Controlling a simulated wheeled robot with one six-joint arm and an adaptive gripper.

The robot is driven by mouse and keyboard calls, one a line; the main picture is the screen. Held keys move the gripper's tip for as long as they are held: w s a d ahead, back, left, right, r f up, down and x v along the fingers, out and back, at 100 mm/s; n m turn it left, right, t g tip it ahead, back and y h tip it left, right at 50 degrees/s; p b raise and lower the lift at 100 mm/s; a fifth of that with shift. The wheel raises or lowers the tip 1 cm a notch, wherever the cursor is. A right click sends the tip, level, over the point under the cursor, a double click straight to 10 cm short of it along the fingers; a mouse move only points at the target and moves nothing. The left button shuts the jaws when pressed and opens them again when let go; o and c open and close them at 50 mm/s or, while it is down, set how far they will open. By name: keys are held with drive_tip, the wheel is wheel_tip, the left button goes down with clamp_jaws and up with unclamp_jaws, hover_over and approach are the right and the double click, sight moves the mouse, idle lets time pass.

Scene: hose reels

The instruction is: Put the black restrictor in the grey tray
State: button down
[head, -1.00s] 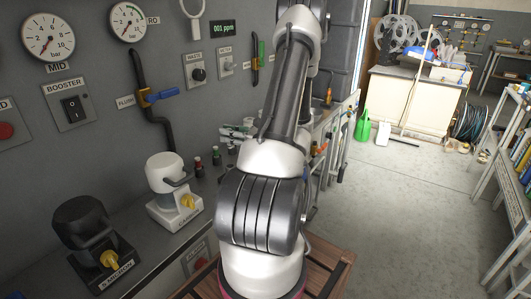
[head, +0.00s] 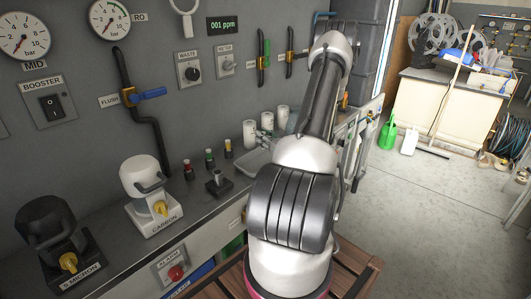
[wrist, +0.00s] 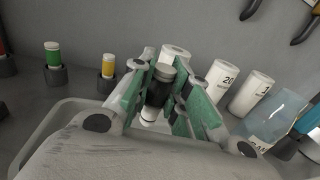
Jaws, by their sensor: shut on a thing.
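My gripper (wrist: 166,82) has green-padded fingers and is shut on the black restrictor (wrist: 157,92), a short black cylinder with a pale lower end. The restrictor is held between the pads, above the tray area; the wrist view does not clearly show whether it touches anything below. The grey tray (wrist: 62,104) shows its pale rim at the left, below and behind the gripper. In the head view the tray (head: 252,169) lies on the bench, partly hidden by my arm, and the gripper end is small and mostly hidden.
White numbered cylinders (wrist: 221,79) stand behind and right. A clear container (wrist: 277,120) is at the right. A black block with a post (head: 218,183) sits on the bench.

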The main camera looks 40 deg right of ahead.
sight(263, 148)
drive_tip(key=shift+f, duration=2.75)
drive_tip(key=c, duration=1.4)
unclamp_jaws()
drive_tip(key=shift+f, duration=0.15)
drive_tip(key=shift+o, duration=0.2)
